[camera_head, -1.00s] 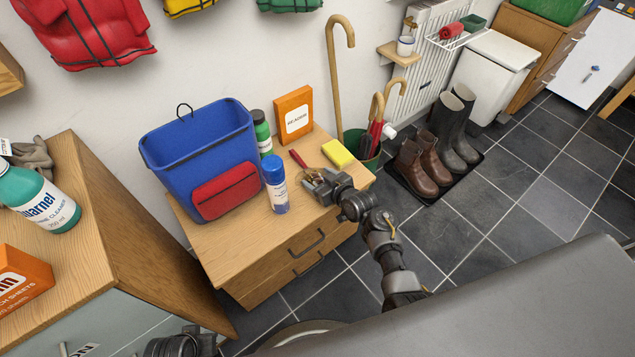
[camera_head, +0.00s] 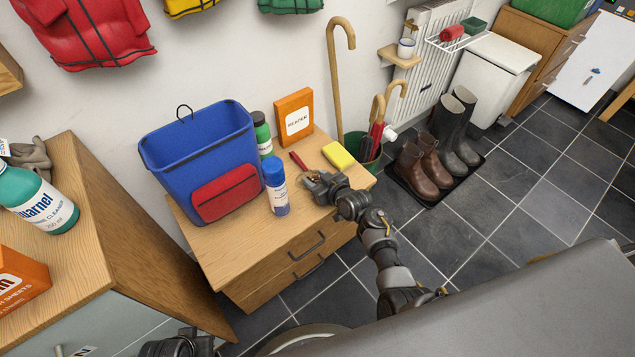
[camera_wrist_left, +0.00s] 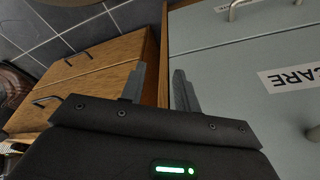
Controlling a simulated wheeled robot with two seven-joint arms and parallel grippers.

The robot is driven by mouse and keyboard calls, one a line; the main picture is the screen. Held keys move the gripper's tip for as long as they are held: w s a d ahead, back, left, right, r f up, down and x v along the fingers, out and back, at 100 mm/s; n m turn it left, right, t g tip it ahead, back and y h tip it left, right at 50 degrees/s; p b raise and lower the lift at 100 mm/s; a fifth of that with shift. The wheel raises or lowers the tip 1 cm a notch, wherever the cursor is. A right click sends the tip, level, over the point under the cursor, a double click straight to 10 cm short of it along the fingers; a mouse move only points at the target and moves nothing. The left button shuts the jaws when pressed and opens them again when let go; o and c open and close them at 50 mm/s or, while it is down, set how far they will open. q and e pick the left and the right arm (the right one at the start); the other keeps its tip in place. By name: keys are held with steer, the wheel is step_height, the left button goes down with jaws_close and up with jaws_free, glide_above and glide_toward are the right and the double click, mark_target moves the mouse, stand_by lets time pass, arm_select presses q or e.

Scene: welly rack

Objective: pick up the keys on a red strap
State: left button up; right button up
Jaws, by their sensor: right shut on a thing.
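A short red strip (camera_head: 298,160), which looks like the strap of the keys, lies on the small wooden drawer unit. The keys themselves are too small and too hidden by the gripper to make out. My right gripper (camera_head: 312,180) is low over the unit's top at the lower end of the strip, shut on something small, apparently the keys. My left gripper is far from them; in the left wrist view its two fingers (camera_wrist_left: 158,88) stand apart with nothing between them, in front of cabinet drawers.
On the unit (camera_head: 240,250), a blue spray can (camera_head: 276,187), blue bin (camera_head: 205,150), green bottle (camera_head: 261,135), orange box (camera_head: 294,116) and yellow sponge (camera_head: 338,156) stand around the right gripper. An umbrella stand (camera_head: 367,150) is just beyond. Boots (camera_head: 425,160) stand on a floor tray.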

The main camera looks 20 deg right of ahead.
mark_target(316, 179)
steer(key=shift+r, duration=0.15)
